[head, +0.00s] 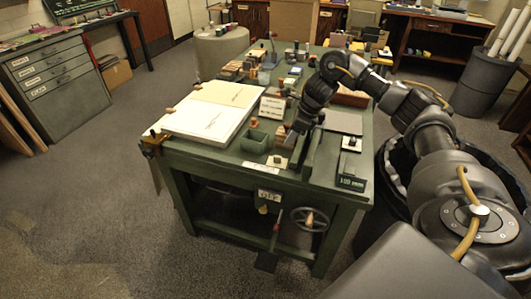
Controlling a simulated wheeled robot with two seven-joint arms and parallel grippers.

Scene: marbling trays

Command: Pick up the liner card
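I cannot tell for certain which item is the liner card. A small pale card (276,162) with a small dark thing on it lies near the front edge of the green table. My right gripper (291,138) points down over the table, just above and right of the pale card. Its fingers are small and dark, so whether they are open is unclear. My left gripper is out of view.
Several small blocks and bottles crowd the back. A handwheel (310,219) sits below the front edge.

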